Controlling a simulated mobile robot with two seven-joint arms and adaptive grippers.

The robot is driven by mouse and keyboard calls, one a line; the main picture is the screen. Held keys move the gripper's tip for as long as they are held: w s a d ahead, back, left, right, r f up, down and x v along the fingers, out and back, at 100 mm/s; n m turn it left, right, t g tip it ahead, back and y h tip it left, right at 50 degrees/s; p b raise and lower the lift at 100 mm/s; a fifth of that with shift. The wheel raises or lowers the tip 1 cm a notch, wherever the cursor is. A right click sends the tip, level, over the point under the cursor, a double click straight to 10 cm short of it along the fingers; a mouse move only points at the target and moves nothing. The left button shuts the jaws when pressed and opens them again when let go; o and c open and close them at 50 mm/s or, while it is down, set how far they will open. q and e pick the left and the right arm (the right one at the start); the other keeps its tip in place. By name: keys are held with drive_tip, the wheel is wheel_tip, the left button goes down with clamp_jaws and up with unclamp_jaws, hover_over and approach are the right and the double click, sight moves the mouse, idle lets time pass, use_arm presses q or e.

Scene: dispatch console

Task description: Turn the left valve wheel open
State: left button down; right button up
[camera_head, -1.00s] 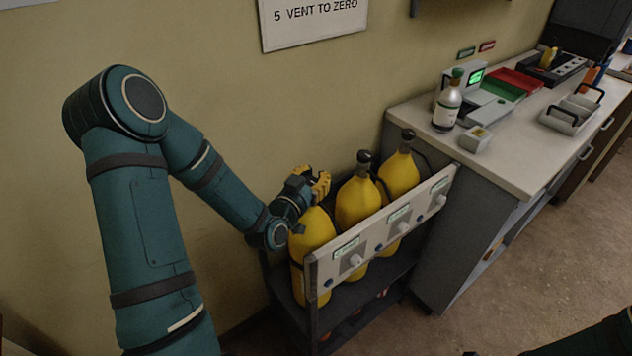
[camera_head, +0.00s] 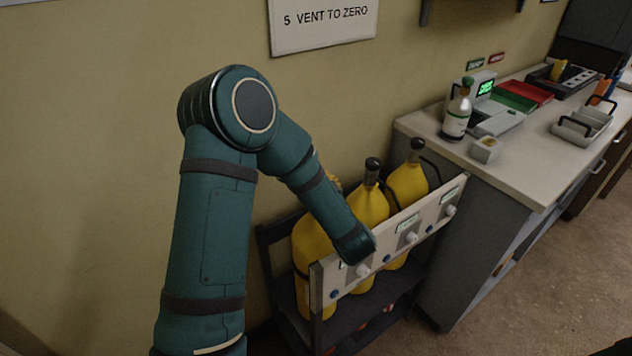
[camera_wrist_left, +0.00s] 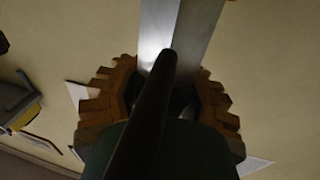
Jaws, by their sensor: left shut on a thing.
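Three yellow cylinders stand in a dark rack: the left cylinder (camera_head: 312,245), the middle cylinder (camera_head: 368,207) and the right cylinder (camera_head: 408,185). The middle and right ones show dark valve tops. My left forearm crosses in front of the left cylinder's upper part and hides its valve wheel. My right gripper is out of view.
A pale panel (camera_head: 385,245) with labels and knobs runs along the rack's front, close to my wrist. The wall is close behind. A counter (camera_head: 520,170) with a bottle (camera_head: 457,115), trays and a device stands to the right.

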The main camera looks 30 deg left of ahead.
use_arm(q)
drive_tip(key=n+g, duration=0.1)
drive_tip(key=n+g+y, duration=0.1)
drive_tip(key=g, duration=0.1)
drive_tip(key=n+g+y, duration=0.1)
drive_tip(key=g, duration=0.1)
drive_tip(key=shift+s+n, duration=0.25)
drive_tip(key=shift+n, duration=0.05)
drive_tip(key=shift+s+a+n+g+y+p, duration=0.15)
drive_tip(key=shift+n+g+y+p, duration=0.1)
drive_tip(key=shift+n+g, duration=0.65)
drive_tip(key=shift+s+d+n+g+y+p, duration=0.1)
drive_tip(key=shift+n+g+y+p, duration=0.3)
drive_tip(key=shift+g, duration=1.2)
drive_tip(key=shift+c, duration=2.3)
unclamp_jaws()
drive_tip(key=shift+n, duration=0.3)
wheel_tip(320, 180, up, 10)
